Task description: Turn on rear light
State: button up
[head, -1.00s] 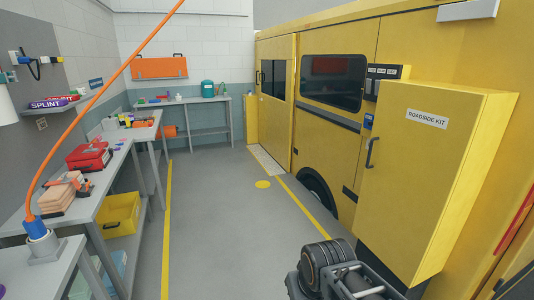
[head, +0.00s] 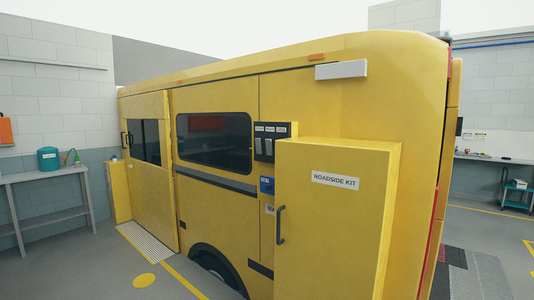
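A dark switch panel (head: 272,143) is mounted on the side of the yellow vehicle (head: 215,110), just left of the top of the roadside kit cabinet. It has several small white labels above rocker switches; the labels are too small to read, and I cannot tell which switch is for the rear light. A white bar-shaped fixture (head: 341,70) sits high on the vehicle side, above the cabinet; I cannot tell if it is a light, and it does not look lit. My gripper is not in view.
The yellow roadside kit cabinet (head: 330,230) with a dark handle juts out beside the panel. A small blue device (head: 267,185) is below the panel. A grey bench (head: 45,178) stands at left. Floor at lower left is clear; more floor shows past the vehicle's rear at right.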

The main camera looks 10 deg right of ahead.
aim_at(269, 145)
jog(key=u, duration=0.35)
jog(key=i, duration=2.25)
jog(key=u, duration=0.65)
